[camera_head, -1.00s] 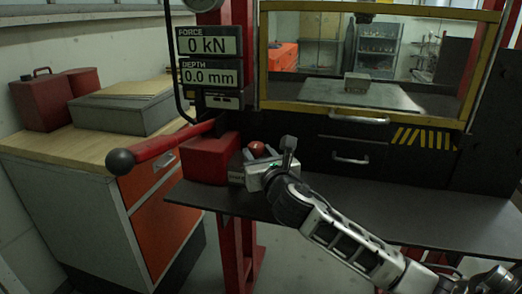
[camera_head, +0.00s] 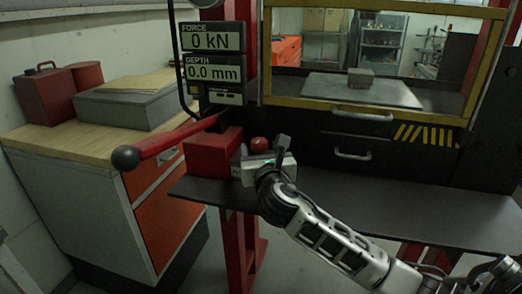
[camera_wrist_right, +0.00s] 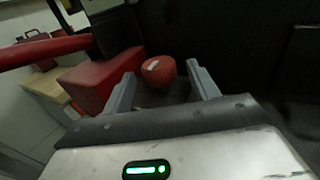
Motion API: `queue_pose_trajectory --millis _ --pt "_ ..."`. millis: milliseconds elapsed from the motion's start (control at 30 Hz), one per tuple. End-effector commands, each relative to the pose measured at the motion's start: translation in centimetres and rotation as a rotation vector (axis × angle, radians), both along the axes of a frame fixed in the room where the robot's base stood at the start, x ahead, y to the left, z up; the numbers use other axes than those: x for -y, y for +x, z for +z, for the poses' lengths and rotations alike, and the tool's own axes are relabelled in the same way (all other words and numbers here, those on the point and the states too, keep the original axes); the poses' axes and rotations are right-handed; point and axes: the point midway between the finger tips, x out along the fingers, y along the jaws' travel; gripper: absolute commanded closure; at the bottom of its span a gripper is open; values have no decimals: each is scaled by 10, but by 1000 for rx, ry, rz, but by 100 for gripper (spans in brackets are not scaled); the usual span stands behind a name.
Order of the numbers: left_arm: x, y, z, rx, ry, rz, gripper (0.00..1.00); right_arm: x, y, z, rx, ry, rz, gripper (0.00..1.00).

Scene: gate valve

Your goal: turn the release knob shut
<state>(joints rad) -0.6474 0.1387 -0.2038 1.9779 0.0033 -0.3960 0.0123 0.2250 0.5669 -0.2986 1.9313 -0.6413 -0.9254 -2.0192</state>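The release knob is a small round red knob (camera_head: 259,144) beside the right end of a red block (camera_head: 213,152), under the dark press frame. In the right wrist view the knob (camera_wrist_right: 158,71) sits between and a little beyond my two grey fingertips, with gaps on both sides. My right gripper (camera_head: 262,148) is open and faces the knob from the near side. It also shows open in the right wrist view (camera_wrist_right: 161,76). Whether a finger touches the knob cannot be told. The gripper body hides the knob's lower part in the head view. My left gripper is not in view.
A red lever with a black ball end (camera_head: 125,158) sticks out left of the block. The dark shelf (camera_head: 420,205) is clear on the right. A yellow-framed guard window (camera_head: 365,105) stands above. A display (camera_head: 212,72) reads 0 kN and 0.0 mm.

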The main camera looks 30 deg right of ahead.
Motion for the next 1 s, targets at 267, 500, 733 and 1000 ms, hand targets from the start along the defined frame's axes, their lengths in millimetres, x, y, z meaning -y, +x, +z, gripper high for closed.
queue_pose_trajectory --millis 267,500,733,1000 --pt "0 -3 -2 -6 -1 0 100 -3 -6 -1 0 -1 2 41" --pt "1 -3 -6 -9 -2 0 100 -21 -47 -2 -2 1 5 41" --pt "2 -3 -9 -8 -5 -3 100 -43 -99 -2 -2 2 4 41" --pt "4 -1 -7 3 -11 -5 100 -60 -138 -1 -1 0 2 41"
